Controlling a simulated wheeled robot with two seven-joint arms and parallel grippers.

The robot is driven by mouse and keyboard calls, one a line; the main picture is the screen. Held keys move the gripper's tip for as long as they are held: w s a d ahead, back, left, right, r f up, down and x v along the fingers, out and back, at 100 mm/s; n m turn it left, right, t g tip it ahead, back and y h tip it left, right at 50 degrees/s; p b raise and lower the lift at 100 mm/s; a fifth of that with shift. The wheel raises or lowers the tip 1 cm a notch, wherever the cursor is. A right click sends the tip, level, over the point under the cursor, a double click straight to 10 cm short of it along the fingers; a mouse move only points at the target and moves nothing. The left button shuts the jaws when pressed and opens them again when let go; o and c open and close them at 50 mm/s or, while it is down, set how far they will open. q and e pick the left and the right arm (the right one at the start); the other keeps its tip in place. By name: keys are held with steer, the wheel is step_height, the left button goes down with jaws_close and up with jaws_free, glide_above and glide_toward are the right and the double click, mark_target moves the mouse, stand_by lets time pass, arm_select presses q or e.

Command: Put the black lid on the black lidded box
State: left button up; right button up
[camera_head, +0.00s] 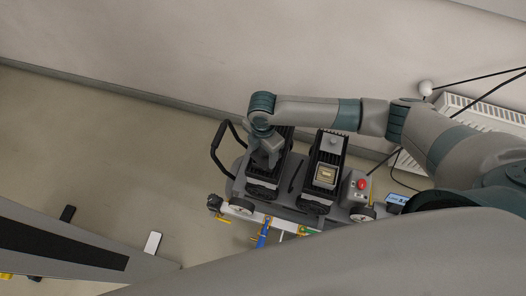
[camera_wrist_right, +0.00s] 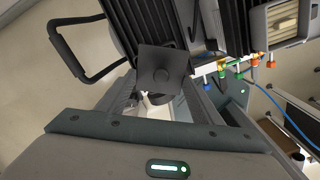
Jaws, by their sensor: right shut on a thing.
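My right gripper (camera_head: 268,152) reaches in from the right, over the left one of two black ribbed units on a grey wheeled cart. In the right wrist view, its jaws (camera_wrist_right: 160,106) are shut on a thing. A dark square plate, seemingly the black lid (camera_wrist_right: 163,66), shows just beyond the jaws, with a small dot at its middle. The ribbed unit under it, seemingly the black lidded box (camera_wrist_right: 124,35), is partly hidden by the plate. I cannot tell whether plate and unit touch. My left gripper is not in view.
The second ribbed unit (camera_head: 325,150) stands close on the right, with a pale window and a knob on top. A red button box (camera_head: 358,187) is beside it. The cart's black handle (camera_head: 219,150) sticks out left. A white radiator (camera_head: 470,118) is on the wall.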

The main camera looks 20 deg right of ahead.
stand_by(0.3)
stand_by(0.4)
steer(key=o, duration=1.6)
steer(key=shift+c, duration=0.2)
steer(key=shift+r, duration=0.1)
step_height(320, 180, up, 7)
steer(key=p, duration=0.7)
steer(key=shift+p, duration=0.3)
steer(key=shift+c, duration=0.3)
jaws_close()
